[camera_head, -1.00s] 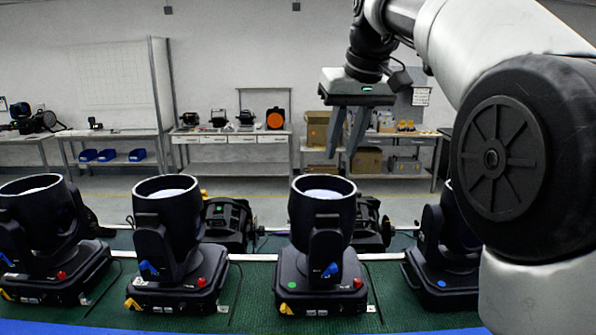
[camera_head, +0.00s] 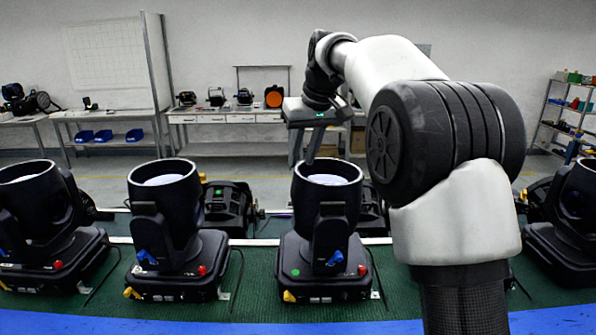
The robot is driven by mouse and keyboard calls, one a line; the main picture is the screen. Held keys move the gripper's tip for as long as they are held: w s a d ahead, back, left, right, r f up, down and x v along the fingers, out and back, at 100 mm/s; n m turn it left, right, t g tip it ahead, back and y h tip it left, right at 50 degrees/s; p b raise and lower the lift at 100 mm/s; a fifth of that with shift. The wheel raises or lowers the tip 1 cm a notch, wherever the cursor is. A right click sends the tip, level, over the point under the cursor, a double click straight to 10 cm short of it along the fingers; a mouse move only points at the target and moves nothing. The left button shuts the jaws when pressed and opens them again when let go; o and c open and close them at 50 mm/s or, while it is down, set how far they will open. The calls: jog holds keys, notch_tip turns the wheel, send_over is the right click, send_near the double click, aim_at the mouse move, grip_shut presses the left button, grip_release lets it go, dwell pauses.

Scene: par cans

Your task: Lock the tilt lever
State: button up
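Several black par cans on yokes stand in a row on green mats. One par can (camera_head: 326,200), with a green dot on its base, stands right of centre, its round mouth facing up. A blue lever (camera_head: 335,258) sits low on its yoke arm, and a yellow lever (camera_head: 289,296) is at its base's front left corner. The can to its left (camera_head: 165,200) has a matching blue lever (camera_head: 147,257). I cannot tell which lever is the tilt lever or whether any is locked. My gripper (camera_head: 303,160) points down above and behind the green-dot can's rim, fingers apart and empty.
Another par can (camera_head: 572,215) stands at the far right, and one (camera_head: 38,215) at the far left. My arm hides part of the row. More black fixtures (camera_head: 228,207) lie behind. A blue strip (camera_head: 200,325) runs along the front edge. Workbenches (camera_head: 225,120) stand by the wall.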

aim_at(297, 173)
jog(key=x, duration=0.5)
jog(key=shift+w+a+f, duration=0.1)
jog(key=shift+f, duration=0.05)
grip_shut()
dwell(1.3)
